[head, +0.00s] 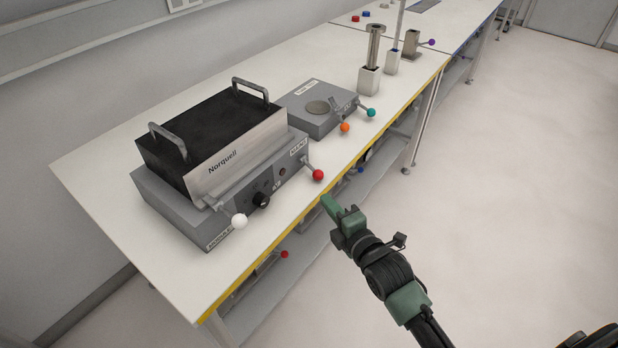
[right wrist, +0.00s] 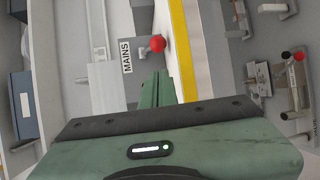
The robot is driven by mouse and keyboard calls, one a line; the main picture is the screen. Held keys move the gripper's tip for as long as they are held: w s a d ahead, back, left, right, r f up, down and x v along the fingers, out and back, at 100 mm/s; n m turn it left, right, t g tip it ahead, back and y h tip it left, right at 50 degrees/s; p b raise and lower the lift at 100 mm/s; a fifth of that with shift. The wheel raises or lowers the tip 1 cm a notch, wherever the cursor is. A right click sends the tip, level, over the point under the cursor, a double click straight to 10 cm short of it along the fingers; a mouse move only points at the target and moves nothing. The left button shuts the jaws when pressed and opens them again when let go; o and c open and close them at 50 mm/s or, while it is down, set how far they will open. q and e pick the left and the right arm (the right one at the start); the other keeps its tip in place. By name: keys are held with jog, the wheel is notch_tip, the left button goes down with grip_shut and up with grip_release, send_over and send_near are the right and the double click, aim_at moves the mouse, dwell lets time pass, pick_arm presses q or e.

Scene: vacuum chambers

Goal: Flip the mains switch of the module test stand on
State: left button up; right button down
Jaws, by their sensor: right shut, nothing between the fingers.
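The module test stand (head: 160,200) is a grey base on the bench, holding a black-topped module marked Norquell (head: 225,160). At its right front corner, by the MAINS label (head: 298,147), is the mains switch, a lever with a red ball (head: 318,175). The red ball (right wrist: 157,43) and the MAINS label (right wrist: 126,55) also show in the right wrist view. My right gripper (head: 328,203) is green, shut and empty. In the head view it is just below and right of the red ball; in the wrist view its fingertips (right wrist: 157,77) point towards the ball, apparently apart from it. My left gripper is out of view.
A white-ball lever (head: 239,220) and a black knob (head: 261,199) are on the stand's front. Behind stands a grey unit (head: 318,105) with orange (head: 345,127) and teal (head: 371,112) ball levers. The bench's yellow front edge (head: 272,247) runs close to my right gripper. The floor at right is clear.

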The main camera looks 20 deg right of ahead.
aim_at(311, 188)
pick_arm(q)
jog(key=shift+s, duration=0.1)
pick_arm(e)
jog(key=x, duration=1)
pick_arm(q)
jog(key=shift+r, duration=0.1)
